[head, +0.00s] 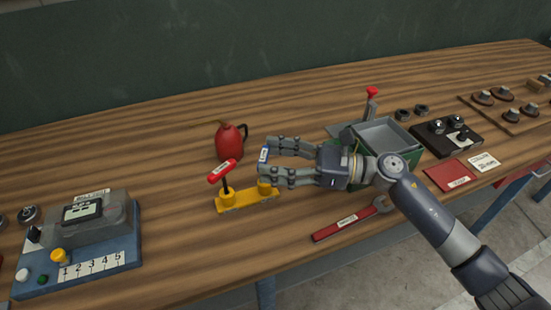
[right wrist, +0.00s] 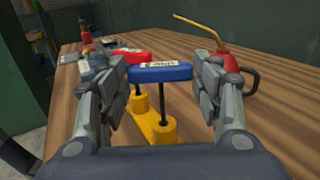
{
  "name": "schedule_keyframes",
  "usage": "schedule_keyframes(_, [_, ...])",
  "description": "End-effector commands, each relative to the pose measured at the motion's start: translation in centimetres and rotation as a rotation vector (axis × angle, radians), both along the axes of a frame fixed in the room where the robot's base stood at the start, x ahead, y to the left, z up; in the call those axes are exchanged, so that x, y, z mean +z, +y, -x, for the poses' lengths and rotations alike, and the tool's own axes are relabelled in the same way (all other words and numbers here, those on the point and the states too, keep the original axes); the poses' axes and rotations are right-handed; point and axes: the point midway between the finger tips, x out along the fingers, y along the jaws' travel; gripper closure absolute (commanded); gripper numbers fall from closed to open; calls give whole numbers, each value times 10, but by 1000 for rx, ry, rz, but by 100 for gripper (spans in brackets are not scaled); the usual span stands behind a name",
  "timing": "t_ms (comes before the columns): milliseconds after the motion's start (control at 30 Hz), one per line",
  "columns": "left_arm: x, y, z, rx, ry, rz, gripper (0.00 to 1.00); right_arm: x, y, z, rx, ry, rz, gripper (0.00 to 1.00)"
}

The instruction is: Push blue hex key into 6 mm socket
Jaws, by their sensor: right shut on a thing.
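The blue hex key (head: 263,155) has a blue T-handle with a white label. My right gripper (head: 268,163) is shut on its handle, which also shows between the fingers in the right wrist view (right wrist: 160,72). Its dark shaft points down to the right-hand post of the yellow socket block (head: 247,201). In the right wrist view the shaft meets the top of the near post (right wrist: 162,127); I cannot tell how deep the tip is. A red-handled hex key (head: 222,171) stands in the block's other post. My left gripper is not in view.
A red oil can (head: 230,141) stands behind the block. A red-handled wrench (head: 348,219) lies in front of my right arm. A green-grey bin (head: 385,137) is to the right, and a blue-based numbered device (head: 80,245) at the left. Bare wood lies between device and block.

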Motion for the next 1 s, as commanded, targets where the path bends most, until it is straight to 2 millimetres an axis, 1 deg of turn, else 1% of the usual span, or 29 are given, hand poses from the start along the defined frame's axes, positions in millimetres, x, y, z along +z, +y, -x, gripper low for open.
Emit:
schedule_keyframes(133, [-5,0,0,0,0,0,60,-4,0,0,0,-1,0,65])
schedule_keyframes(167, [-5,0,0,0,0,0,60,-4,0,0,0,-1,0,38])
schedule_keyframes(200, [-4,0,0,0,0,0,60,-3,0,0,0,-1,0,29])
schedule_keyframes(267, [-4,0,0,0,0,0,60,-3,0,0,0,-1,0,17])
schedule_keyframes(600, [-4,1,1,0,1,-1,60,-4,0,0,0,0,0,17])
schedule_keyframes(700, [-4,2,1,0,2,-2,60,-4,-5,1,-2,0,1,17])
schedule_keyframes(767, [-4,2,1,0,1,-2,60,-4,-11,2,-2,1,1,17])
schedule_keyframes(867, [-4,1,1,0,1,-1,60,-4,-27,5,-3,2,3,17])
schedule_keyframes(1000, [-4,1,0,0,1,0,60,-5,-57,12,-3,3,3,17])
